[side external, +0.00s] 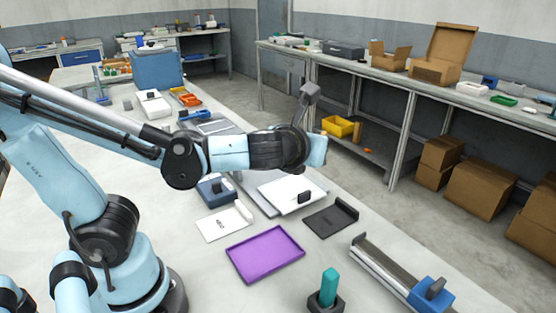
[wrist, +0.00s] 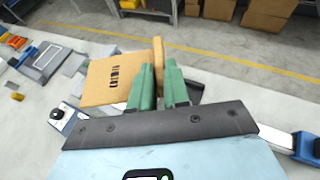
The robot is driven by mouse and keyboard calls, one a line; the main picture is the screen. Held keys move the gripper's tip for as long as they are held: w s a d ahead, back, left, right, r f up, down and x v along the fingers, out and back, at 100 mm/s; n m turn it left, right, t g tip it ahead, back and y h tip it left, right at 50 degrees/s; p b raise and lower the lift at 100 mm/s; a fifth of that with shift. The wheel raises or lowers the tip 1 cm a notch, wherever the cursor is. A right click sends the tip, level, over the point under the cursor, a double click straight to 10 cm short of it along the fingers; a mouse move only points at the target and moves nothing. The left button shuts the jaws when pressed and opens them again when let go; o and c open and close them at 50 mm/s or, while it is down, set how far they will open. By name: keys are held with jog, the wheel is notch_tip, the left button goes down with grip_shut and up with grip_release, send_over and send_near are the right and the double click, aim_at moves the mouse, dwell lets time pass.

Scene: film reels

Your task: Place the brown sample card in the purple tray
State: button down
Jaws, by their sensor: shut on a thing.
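The brown sample card (wrist: 113,80) shows in the wrist view as a flat tan panel with a dark printed mark and an upright tan tab (wrist: 158,52) at its right edge. The green fingers of my gripper (wrist: 159,78) are shut on this tab. In the side view, the fingers and card are hidden behind my wrist, which is raised above the table. The purple tray (side external: 265,253) lies flat and empty on the near part of the table, below and left of my wrist in the picture. I cannot make out the tray in the wrist view.
A white card (side external: 224,225), a blue box (side external: 215,193), a white plate with a black knob (side external: 291,194) and a black plate (side external: 331,218) lie behind the tray. A teal block in a dark base (side external: 328,285) and a metal rail (side external: 387,265) stand at the right front.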

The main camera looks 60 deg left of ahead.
notch_tip(320, 180, up, 9)
jog(key=w+m+t+h, duration=0.1)
jog(key=m+h, duration=0.1)
jog(key=shift+w+f+h, duration=0.15)
jog(key=shift+w+h, duration=0.15)
jog(key=shift+h, duration=0.1)
